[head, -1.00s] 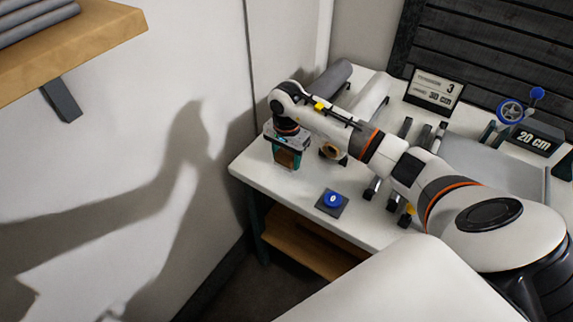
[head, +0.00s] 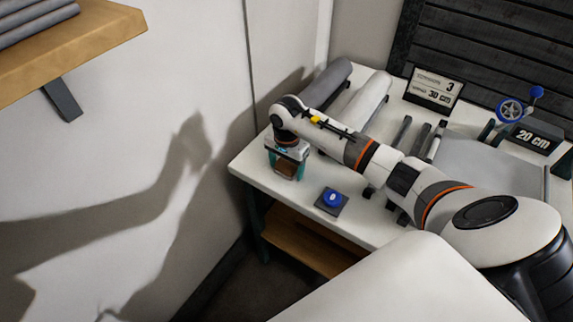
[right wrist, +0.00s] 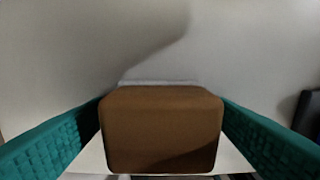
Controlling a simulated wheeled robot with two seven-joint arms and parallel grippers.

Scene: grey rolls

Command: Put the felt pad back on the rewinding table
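The felt pad (head: 285,169) is a brown block at the left front part of the white rewinding table (head: 258,164). My right gripper (head: 287,167) points down with its teal fingers on both sides of the pad. In the right wrist view the pad (right wrist: 161,130) fills the space between the fingers, and they look pressed against its sides. A pale grey strip (right wrist: 158,82) shows along the pad's far edge. I cannot tell whether the pad's underside touches the tabletop. My left gripper is out of view.
A blue button (head: 332,198) on a dark base sits right of the pad. A dark grey roll (head: 326,82) and a pale roll (head: 365,97) lie behind my arm. Signs (head: 433,91) and a blue handwheel (head: 510,110) stand farther back. The wall is close on the left.

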